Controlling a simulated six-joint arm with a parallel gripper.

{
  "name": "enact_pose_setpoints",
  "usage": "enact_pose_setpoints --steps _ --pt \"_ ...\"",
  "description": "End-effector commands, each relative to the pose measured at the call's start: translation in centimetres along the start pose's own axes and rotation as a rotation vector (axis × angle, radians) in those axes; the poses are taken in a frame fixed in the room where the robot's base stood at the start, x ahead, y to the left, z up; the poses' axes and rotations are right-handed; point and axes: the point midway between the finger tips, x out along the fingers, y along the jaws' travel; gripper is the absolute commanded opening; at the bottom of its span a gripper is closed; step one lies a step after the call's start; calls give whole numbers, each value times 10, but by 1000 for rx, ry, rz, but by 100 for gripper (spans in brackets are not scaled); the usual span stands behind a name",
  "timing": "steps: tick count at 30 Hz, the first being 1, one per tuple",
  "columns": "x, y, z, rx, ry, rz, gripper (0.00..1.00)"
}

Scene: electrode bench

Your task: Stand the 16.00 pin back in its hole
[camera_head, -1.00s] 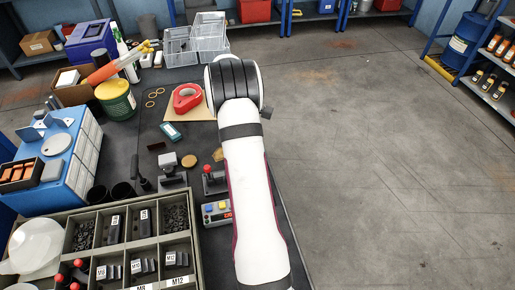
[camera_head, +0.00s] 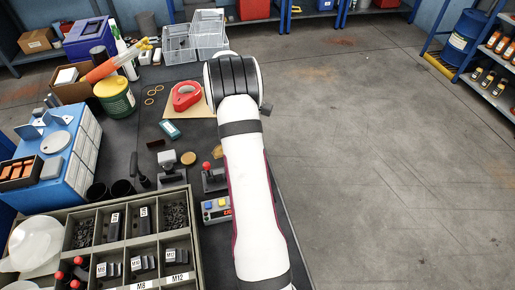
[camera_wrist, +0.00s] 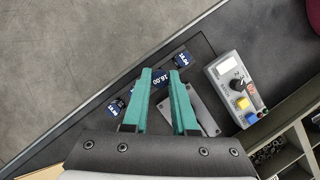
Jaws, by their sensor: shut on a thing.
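In the wrist view my gripper (camera_wrist: 160,73) has two green fingers, with a dark blue piece labelled 16.00 (camera_wrist: 161,78) between their tips. The fingers are closed on this piece, which I take as the 16.00 pin; its shaft and lower end cannot be made out. A dark labelled piece (camera_wrist: 183,60) is just right of the right fingertip, and another (camera_wrist: 116,107) is at lower left, beside the left finger. The hole for the pin cannot be made out. In the head view my arm hides the gripper and pin.
A control box (camera_wrist: 237,88) with knob and coloured buttons stands right of the gripper, and a grey plate (camera_wrist: 205,107) lies beside the right finger. The bench edge is close on the left. A parts bin (camera_head: 127,215), red tape (camera_head: 187,96) and a green tin (camera_head: 115,97) share the bench.

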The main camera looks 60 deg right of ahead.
Motion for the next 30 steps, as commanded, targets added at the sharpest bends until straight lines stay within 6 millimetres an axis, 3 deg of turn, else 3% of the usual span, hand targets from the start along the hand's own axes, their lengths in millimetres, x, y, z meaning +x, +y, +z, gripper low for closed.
enact_pose_setpoints --steps 30 --pt "20 0 -8 0 0 0 0"
